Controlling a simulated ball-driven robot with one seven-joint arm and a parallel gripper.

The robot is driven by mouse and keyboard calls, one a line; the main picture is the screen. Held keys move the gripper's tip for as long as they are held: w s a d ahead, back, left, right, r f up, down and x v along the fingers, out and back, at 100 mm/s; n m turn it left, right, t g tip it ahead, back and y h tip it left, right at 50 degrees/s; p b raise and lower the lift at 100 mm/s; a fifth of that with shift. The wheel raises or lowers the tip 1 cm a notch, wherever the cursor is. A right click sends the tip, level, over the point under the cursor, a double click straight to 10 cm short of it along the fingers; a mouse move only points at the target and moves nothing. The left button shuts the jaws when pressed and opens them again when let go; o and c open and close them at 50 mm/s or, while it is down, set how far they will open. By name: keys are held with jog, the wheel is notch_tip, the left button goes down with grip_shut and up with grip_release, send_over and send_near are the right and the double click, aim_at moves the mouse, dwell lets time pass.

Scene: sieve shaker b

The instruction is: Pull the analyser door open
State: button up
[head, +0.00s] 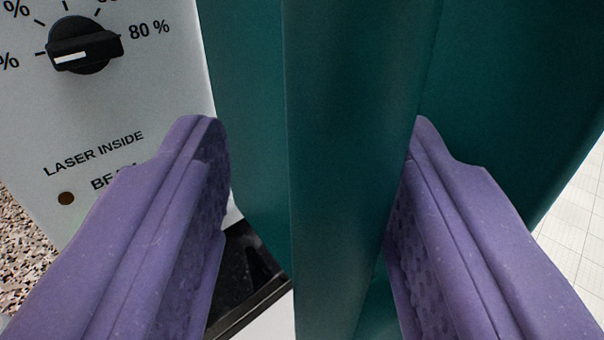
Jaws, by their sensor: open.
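The analyser (140,115) fills the upper left, with a pale front panel marked "LASER INSIDE". Its door (520,75) is dark teal and covers the upper right. A teal upright bar (340,170), which looks like the door's handle or edge, runs down the middle of the view. My gripper (318,125) is open, with one purple finger on each side of this bar. The right finger appears close to the bar; the left has a wider gap. I cannot tell whether either touches it. The bar's upper end is out of view.
A black knob (85,45) with percent marks sits on the panel at upper left. A small dark indicator (66,198) is below it. Speckled worktop (20,245) shows at far left, and white tiled surface (575,225) at far right.

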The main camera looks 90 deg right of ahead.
jog(key=a, duration=0.7)
jog(key=shift+s+a+p, duration=0.2)
jog(key=shift+a+p, duration=0.2)
